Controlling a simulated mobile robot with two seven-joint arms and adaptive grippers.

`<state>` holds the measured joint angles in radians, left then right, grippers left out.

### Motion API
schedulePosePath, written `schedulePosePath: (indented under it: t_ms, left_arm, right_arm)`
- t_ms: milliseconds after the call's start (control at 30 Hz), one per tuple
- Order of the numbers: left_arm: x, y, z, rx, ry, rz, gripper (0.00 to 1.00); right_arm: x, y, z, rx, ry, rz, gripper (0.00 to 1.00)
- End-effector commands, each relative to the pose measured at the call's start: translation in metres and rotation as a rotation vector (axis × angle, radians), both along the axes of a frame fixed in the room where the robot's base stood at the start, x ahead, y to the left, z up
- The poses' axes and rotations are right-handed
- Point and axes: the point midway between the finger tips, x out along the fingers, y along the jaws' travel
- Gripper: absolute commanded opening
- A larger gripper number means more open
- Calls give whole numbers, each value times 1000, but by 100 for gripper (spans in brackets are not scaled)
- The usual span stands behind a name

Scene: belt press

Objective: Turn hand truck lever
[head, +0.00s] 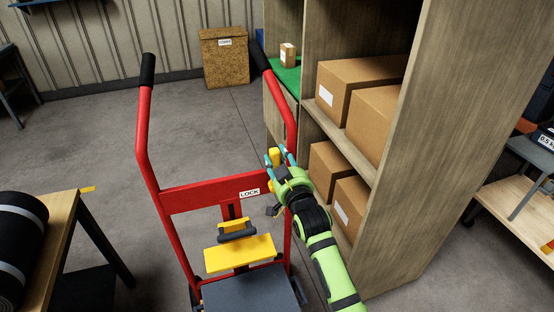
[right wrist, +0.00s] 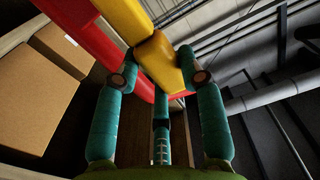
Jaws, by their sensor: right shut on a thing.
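The red hand truck (head: 205,194) stands upright on the floor, with black grips on its two handles and a "LOCK" label (head: 249,193) on its crossbar. Its yellow lever (head: 273,156) is at the right upright, above the crossbar's right end. My right gripper (head: 280,158) reaches it from the lower right. In the right wrist view, the yellow lever (right wrist: 157,58) runs down from the top, and its blunt end lies between the teal fingers of my right gripper (right wrist: 160,78). The fingers are shut on it. The red frame (right wrist: 85,32) passes behind. My left gripper is not in view.
A wooden shelf (head: 400,205) with cardboard boxes (head: 352,82) stands close to the right of the truck and my right arm. A table (head: 62,225) with a black roll is at the left. A brown bin (head: 224,62) stands by the back wall. Floor behind the truck is clear.

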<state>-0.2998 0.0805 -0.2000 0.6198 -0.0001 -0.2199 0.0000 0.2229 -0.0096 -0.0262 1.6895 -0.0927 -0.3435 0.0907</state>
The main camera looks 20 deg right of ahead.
Motion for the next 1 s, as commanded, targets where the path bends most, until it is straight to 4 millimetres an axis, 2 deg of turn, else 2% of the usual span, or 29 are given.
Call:
schedulePosePath:
  t_ms: [300,333,367,767,867,1000]
  left_arm:
    - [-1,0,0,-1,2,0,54]
    - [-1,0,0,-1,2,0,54]
    - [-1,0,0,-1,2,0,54]
    - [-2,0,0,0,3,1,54]
    - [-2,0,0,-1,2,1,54]
    - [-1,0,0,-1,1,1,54]
  right_arm:
    - [0,-1,2,17,-5,-1,0]
    - [0,-1,2,18,-5,-1,52]
    - [0,-1,2,17,-5,-1,64]
    - [-3,0,0,10,0,0,65]
    - [-12,0,-1,10,0,0,65]
    - [-36,0,-1,10,0,0,65]
